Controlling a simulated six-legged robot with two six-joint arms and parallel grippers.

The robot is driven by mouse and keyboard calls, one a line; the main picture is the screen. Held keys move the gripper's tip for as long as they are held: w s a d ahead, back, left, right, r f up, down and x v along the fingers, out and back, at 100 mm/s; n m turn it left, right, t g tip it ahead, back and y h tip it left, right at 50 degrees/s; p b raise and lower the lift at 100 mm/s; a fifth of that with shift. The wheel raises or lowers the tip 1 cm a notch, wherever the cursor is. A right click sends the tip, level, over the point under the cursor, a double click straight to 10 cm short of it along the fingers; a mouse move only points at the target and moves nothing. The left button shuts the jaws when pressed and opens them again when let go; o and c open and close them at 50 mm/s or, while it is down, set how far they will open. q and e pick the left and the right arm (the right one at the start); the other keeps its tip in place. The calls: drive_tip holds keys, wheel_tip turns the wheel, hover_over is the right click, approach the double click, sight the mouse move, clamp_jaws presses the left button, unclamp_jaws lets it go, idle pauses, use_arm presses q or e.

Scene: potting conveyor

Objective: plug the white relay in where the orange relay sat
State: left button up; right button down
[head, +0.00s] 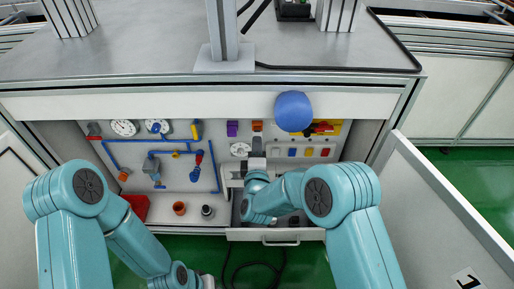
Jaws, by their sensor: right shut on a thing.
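My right gripper (257,149) reaches toward the back panel inside the cabinet, below a small orange block (257,126). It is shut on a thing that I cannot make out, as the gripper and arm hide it. The orange block shows just past the fingertips, and I cannot tell whether they touch. A purple block (232,128) is beside it on the left. I cannot pick out the white relay for sure. My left gripper (207,282) is low at the bottom edge, mostly cut off, its jaws unclear.
An open drawer (281,238) lies under my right forearm. Blue pipes (216,172) and gauges (124,127) fill the panel's left. A blue ball (293,111) hangs before the upper right. An orange cup (180,208) and a red box (136,206) stand on the cabinet floor.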

drive_tip(key=shift+w+b, duration=0.6)
drive_tip(key=shift+w, duration=0.8)
drive_tip(key=c, duration=0.9)
unclamp_jaws()
drive_tip(key=s+p, duration=0.3)
drive_tip(key=s, duration=1.3)
drive_tip(key=shift+s+p, duration=0.2)
drive_tip(key=shift+p, duration=0.2)
drive_tip(key=shift+d, duration=0.15)
